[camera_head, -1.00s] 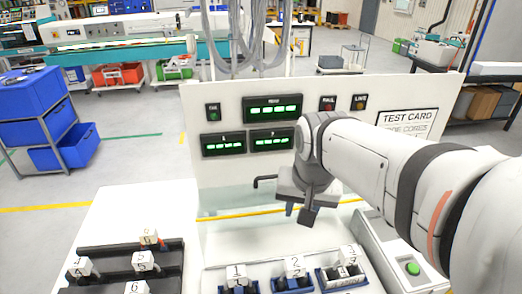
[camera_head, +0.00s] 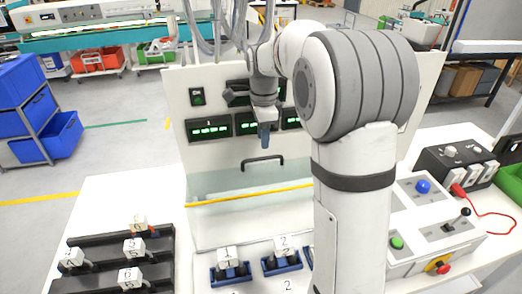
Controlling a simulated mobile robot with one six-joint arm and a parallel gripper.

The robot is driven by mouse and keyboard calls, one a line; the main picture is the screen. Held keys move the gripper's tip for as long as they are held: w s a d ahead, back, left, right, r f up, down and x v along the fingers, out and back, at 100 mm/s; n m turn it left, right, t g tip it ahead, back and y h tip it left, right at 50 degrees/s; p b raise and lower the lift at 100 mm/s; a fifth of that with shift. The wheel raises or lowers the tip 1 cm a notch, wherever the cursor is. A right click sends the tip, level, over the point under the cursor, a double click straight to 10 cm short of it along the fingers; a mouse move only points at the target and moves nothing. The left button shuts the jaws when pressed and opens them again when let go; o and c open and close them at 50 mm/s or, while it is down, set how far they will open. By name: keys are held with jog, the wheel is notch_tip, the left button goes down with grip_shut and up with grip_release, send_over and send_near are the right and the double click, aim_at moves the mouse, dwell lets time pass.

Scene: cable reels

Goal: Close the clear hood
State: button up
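The clear hood (camera_head: 215,185) is a see-through panel in front of the lower part of the white test panel. A yellow strip (camera_head: 235,198) runs across it, and a black bar handle (camera_head: 262,160) shows above the strip. The hood looks raised, with the numbered blue cradles uncovered in front, but its exact angle is hard to tell. My gripper (camera_head: 265,138) points down just above the handle in the picture. Its fingers overlap edge-on, so their opening is unclear. I see nothing held. My arm hides the hood's right side.
Blue cradles numbered 1 (camera_head: 231,272) and 2 (camera_head: 283,262) stand in front. A black rack (camera_head: 95,241) with numbered blocks is at left. A control box (camera_head: 440,228) with buttons and a lever is at right. The white table between rack and panel is clear.

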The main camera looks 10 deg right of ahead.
notch_tip(320, 180, down, 6)
jog(key=shift+f+p, duration=0.1)
jog(key=shift+p, duration=0.35)
jog(key=shift+c, duration=0.2)
grip_shut()
